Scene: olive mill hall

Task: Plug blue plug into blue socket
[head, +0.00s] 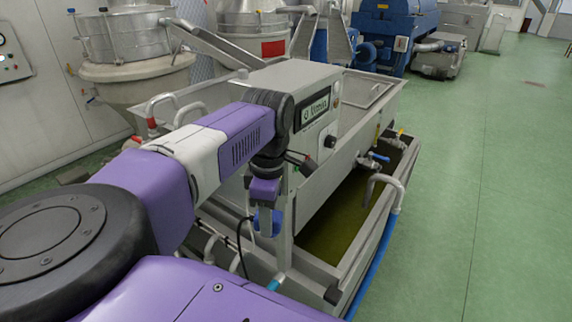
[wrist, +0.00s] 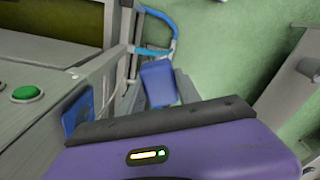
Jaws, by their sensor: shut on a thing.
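My gripper (head: 264,204) points down beside the grey control box and is shut on the blue plug (head: 268,223). A dark cable hangs near the plug. In the wrist view the blue plug (wrist: 158,82) shows beyond the dark edge of my gripper, which hides its near part. A blue part that looks like the blue socket (wrist: 77,112) is on the machine's side at the left in the wrist view, partly hidden by my gripper. The plug and this part appear apart. I cannot make out the socket in the head view.
The grey control box (head: 293,78) stands close behind my arm, with a green button (wrist: 26,93) in the wrist view. A steel trough (head: 352,255) with greenish liquid lies right of it. A blue hose (head: 377,258) runs along its edge. Green floor (head: 480,190) is clear at right.

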